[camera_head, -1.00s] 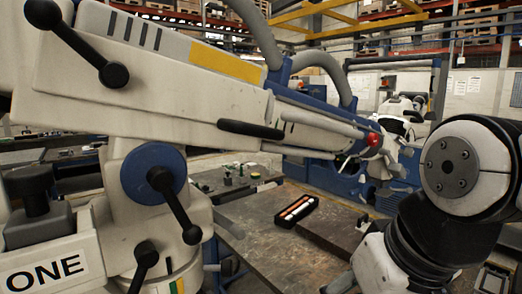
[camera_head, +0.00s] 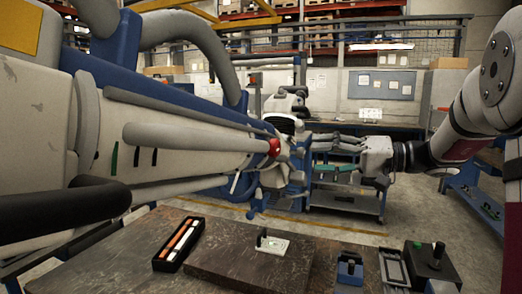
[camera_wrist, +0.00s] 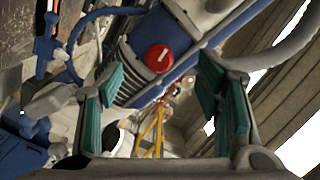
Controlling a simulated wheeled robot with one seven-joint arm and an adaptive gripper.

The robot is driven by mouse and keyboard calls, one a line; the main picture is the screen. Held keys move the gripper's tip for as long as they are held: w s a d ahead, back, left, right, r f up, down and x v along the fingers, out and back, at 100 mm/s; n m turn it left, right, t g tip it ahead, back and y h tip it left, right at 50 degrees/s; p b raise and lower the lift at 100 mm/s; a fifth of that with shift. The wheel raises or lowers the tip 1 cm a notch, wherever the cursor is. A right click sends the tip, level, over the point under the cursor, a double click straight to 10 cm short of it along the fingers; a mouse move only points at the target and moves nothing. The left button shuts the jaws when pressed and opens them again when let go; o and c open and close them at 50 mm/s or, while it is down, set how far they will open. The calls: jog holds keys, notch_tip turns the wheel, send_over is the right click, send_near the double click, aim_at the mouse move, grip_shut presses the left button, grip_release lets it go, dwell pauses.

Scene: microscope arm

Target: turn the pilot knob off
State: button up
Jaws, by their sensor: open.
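A red knob (camera_head: 275,147) sits on the end of the long pale and blue microscope arm (camera_head: 170,140). In the wrist view the red knob (camera_wrist: 160,58) shows a round face with a short white mark, slightly slanted. My gripper (camera_head: 312,153) reaches in from the right, its fingers pointing left toward the knob. It is open and empty. In the wrist view the green finger pads of my gripper (camera_wrist: 160,88) stand well apart, with the knob beyond them, framed between the pads. The gripper looks apart from the knob.
A dark workbench (camera_head: 250,255) below holds a black tray (camera_head: 180,243) with white and orange sticks, a small plate with a lever (camera_head: 270,243) and control boxes (camera_head: 430,262). Black handles and grey tubes crowd the left. A blue cart (camera_head: 345,190) stands behind.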

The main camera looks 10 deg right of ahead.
aim_at(279, 148)
jog(key=shift+t, duration=0.4)
jog(key=x, duration=0.4)
jog(key=w+p+x, duration=0.1)
jog(key=x, duration=0.3)
jog(key=d+p+x, duration=0.1)
jog(key=x, duration=0.3)
jog(key=shift+w+a+r, duration=0.2)
jog(key=shift+w+r, duration=0.15)
jog(key=shift+w, duration=0.1)
jog(key=c, duration=1.2)
